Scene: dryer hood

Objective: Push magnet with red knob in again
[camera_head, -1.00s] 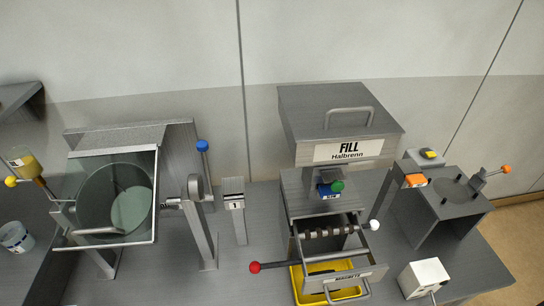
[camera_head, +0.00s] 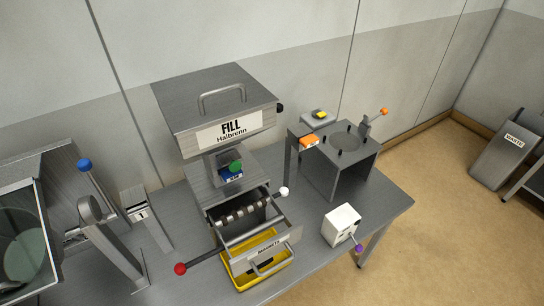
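The red knob (camera_head: 180,269) sits at the end of a dark rod that sticks out to the left of the magnet unit, below the FILL hopper (camera_head: 228,130). The magnet drawer (camera_head: 265,251), with a label and a handle on its front, stands out from the housing. Behind its front, a dark roller with pale rings (camera_head: 240,212) lies crosswise. A white knob (camera_head: 284,191) is on the unit's right side. Neither of my grippers shows in the view.
A yellow tray (camera_head: 240,284) is under the drawer. A white box with a purple knob (camera_head: 341,225) stands to the right, near the table's front edge. A grey stand (camera_head: 340,170) is behind it. A blue-knobbed lever (camera_head: 84,165) is at left. A waste bin (camera_head: 505,155) stands far right.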

